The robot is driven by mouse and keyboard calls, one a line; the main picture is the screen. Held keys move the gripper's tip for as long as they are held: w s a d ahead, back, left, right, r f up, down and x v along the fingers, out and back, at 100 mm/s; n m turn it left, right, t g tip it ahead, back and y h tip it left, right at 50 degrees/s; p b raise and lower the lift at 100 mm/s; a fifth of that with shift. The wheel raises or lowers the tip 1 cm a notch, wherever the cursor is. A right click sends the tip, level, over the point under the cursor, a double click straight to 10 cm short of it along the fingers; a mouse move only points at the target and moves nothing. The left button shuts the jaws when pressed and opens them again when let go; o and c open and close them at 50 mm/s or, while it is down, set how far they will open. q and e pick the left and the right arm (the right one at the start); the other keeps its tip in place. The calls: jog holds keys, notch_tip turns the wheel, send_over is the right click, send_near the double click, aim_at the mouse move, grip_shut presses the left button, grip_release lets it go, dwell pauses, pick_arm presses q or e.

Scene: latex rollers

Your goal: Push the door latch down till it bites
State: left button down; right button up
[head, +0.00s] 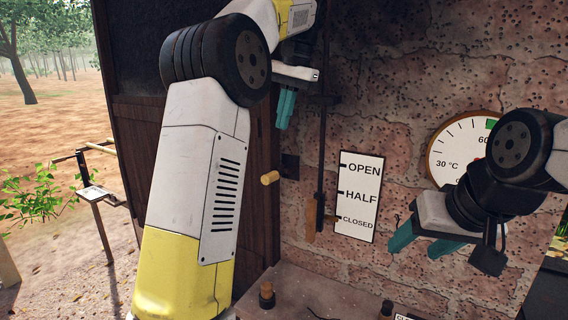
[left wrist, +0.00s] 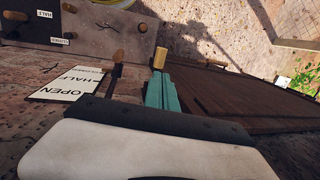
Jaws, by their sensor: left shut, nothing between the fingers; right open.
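The door latch shows as a light wooden handle (head: 270,178) at the edge of the dark wooden door (head: 135,150), beside a dark plate (head: 290,166) on the wall. My left gripper (head: 284,126) has its teal fingers shut, empty and pointing down, above the handle with a gap in the head view. In the left wrist view the handle (left wrist: 160,57) stands just past the shut fingertips (left wrist: 158,72); contact cannot be judged there. My right gripper (head: 425,247) is open and empty in front of the brick wall at right. My left arm hides part of the door.
A dark rod with a wooden grip (head: 311,220) hangs right of the latch, near my left gripper. An OPEN/HALF/CLOSED sign (head: 358,197) and a round thermometer (head: 462,148) are on the wall. A ledge (head: 330,295) with wooden knobs lies below.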

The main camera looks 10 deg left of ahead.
aim_at(271, 173)
pick_arm(q)
jog(key=x, duration=1.2)
jog(key=shift+f, duration=0.1)
